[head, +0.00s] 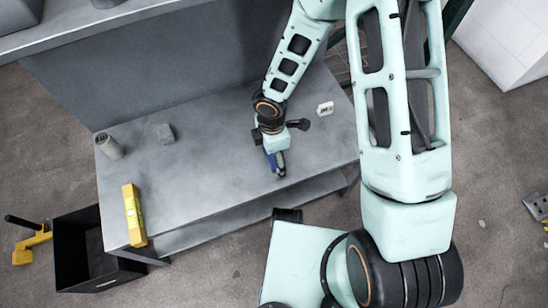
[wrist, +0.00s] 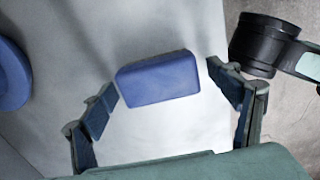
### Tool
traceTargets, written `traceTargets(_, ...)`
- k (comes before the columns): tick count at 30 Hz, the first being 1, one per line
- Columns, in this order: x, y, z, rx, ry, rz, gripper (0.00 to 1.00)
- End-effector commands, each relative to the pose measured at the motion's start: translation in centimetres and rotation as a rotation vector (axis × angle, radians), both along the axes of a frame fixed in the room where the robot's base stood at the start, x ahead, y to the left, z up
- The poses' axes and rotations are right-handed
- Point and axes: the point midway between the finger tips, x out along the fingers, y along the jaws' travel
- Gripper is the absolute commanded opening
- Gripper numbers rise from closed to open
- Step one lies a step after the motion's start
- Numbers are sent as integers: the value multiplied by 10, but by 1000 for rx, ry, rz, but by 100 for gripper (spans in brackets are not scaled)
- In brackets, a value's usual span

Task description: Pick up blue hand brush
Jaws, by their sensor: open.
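A blue block-shaped thing with rounded edges, likely the blue hand brush (wrist: 158,78), lies on the grey table between my fingers in the wrist view. No bristles show. My gripper (wrist: 164,82) is open, with one finger to its left and one to its right; no grip on it shows. In the head view my gripper (head: 276,163) points down at the front right part of the table. A little blue shows there, but the fingers mostly hide the brush.
A rounded blue thing (wrist: 12,75) is cut off at the wrist view's left edge. The grey table (head: 210,170) also holds a yellow bar (head: 134,215), a grey cylinder (head: 110,146), a grey block (head: 166,133) and a white box (head: 325,109). A black crate (head: 66,250) stands at left.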

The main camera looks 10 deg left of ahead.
Motion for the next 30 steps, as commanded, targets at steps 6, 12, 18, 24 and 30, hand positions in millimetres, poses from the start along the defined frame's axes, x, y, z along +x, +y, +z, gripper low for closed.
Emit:
traceTargets(6, 0, 0, 1, 0, 0, 0, 65)
traceTargets(12, 0, 0, 1, 0, 0, 0, 43)
traceTargets(18, 0, 0, 1, 0, 0, 1, 31)
traceTargets(24, 0, 1, 3, 1, -1, 0, 31)
traceTargets(30, 0, 5, 16, 2, -1, -1, 31)
